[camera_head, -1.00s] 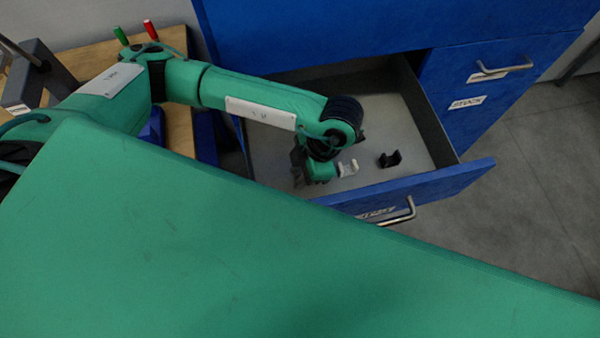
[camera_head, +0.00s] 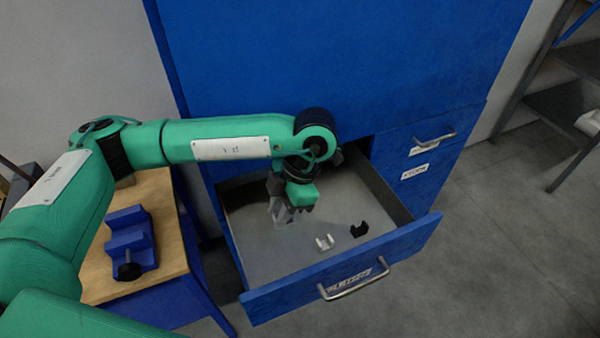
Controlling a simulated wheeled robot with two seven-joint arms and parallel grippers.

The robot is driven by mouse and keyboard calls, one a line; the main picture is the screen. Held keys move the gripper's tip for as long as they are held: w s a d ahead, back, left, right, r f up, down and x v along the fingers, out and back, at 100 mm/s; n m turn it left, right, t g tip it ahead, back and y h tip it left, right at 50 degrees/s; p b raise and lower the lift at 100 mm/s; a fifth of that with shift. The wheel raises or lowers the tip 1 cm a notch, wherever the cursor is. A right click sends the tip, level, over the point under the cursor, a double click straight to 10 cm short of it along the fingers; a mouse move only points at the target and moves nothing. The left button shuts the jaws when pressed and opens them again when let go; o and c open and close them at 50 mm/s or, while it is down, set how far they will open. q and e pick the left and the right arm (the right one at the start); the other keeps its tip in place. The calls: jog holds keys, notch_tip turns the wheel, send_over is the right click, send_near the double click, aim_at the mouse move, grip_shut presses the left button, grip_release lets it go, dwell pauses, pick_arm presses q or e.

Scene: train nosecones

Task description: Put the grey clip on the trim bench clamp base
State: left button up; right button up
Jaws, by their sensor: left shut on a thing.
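My left gripper (camera_head: 284,208) points down inside the open drawer (camera_head: 290,250), in its left part. It is shut on the grey clip (camera_head: 280,214), which is small and partly hidden by the fingers. A white clip (camera_head: 325,242) and a black clip (camera_head: 359,230) lie on the drawer floor to the right, apart from the gripper. A blue clamp base (camera_head: 131,243) with a dark knob stands on a wooden-topped bench (camera_head: 175,262) left of the drawer. My right gripper is not in view.
The drawer belongs to a blue cabinet (camera_head: 330,60), with a closed drawer (camera_head: 420,165) to the right. The drawer's left wall stands between gripper and bench. A grey shelf (camera_head: 570,100) is at far right. The floor in front is clear.

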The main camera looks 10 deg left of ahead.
pick_arm(q)
jog(key=shift+w+a+f+m+t+y+b, duration=0.3)
jog(key=shift+a+f+m+b, duration=0.15)
jog(key=shift+m, duration=0.55)
jog(key=w+a+f+m+t+h+b, duration=0.1)
jog(key=w+a+m+t+h+b, duration=0.1)
jog(key=m, duration=0.9)
jog(key=w+a+f+m+t+h+b, duration=0.1)
jog(key=a+m+t, duration=0.3)
jog(key=m, duration=0.8)
jog(key=shift+w+a+f+h+b, duration=0.15)
jog(key=shift+w+a+h+b, duration=0.45)
jog(key=shift+w+a+b, duration=0.25)
